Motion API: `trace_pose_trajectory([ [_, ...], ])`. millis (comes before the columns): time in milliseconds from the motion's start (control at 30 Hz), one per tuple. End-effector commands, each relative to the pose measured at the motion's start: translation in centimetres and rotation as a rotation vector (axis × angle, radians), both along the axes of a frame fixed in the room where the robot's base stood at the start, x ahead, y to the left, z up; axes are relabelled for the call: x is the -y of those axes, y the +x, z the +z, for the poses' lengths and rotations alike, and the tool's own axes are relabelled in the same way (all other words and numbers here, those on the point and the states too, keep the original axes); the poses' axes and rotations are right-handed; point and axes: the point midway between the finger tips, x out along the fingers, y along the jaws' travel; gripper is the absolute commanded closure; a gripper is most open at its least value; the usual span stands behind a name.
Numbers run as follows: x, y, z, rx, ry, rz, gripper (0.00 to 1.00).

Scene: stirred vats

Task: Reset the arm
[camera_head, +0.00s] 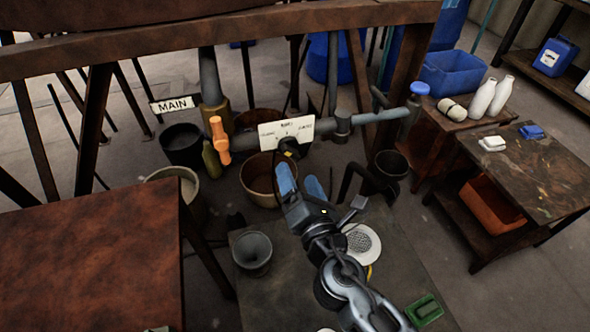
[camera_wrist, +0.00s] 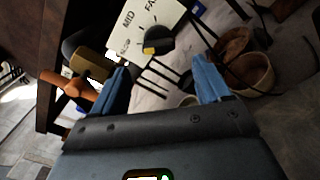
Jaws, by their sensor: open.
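My gripper (camera_head: 302,184) is at the middle of the head view, its two blue fingers apart and pointing up toward the pipework. Nothing shows between the fingers. In the wrist view my gripper (camera_wrist: 163,85) also shows open, with a black knob (camera_wrist: 157,42) on a white labelled plate just beyond the fingers. In the head view the plate (camera_head: 287,133) is on the horizontal pipe, and the knob (camera_head: 290,147) is just past the fingertips. I cannot tell the exact gap, but the fingers are not closed on the knob.
An orange valve handle (camera_head: 219,140) stands left of the plate near the "MAIN" sign (camera_head: 172,104). A rusty table (camera_head: 90,260) fills the lower left. Buckets (camera_head: 181,145) stand below the pipe. A side table (camera_head: 530,175) with white bottles nearby is at the right.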

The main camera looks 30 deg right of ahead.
Motion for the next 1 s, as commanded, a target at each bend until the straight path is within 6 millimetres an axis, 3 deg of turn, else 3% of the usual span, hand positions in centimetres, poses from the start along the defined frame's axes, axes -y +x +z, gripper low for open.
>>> trace_pose_trajectory([
  [667,0.0,-1.1,-0.4,-0.009,0.032,0.005,0.23],
  [767,0.1,-3.2,-1.6,-0.031,0.138,0.019,0.23],
  [1000,0.1,-12.7,-4.5,-0.106,0.644,0.049,0.23],
])
